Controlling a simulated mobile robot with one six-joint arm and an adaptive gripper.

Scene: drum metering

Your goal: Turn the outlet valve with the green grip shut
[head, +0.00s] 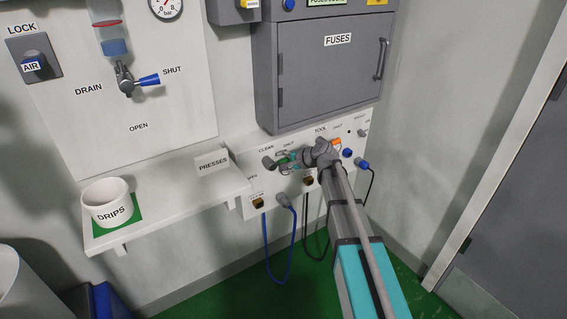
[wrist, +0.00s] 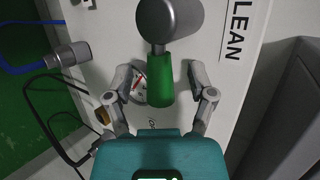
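The valve with the green grip (head: 284,158) is on the low white panel under the word CLEAN. Its grip points right from the grey valve body (head: 268,162), just below a SHUT label; an OPEN label lies to the lower left. In the wrist view the green grip (wrist: 159,80) hangs from a grey round knob (wrist: 172,18). My gripper (wrist: 162,92) is open, with one finger on each side of the grip and a visible gap at both sides. In the head view my gripper (head: 290,159) partly hides the grip.
Another outlet with an orange part (head: 335,142) lies right of my wrist, under TOOL. A blue hose (head: 291,240) and a dark hose hang below the panel. The fuse box (head: 320,70) is above. A shelf with a DRIPS cup (head: 108,202) is at left.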

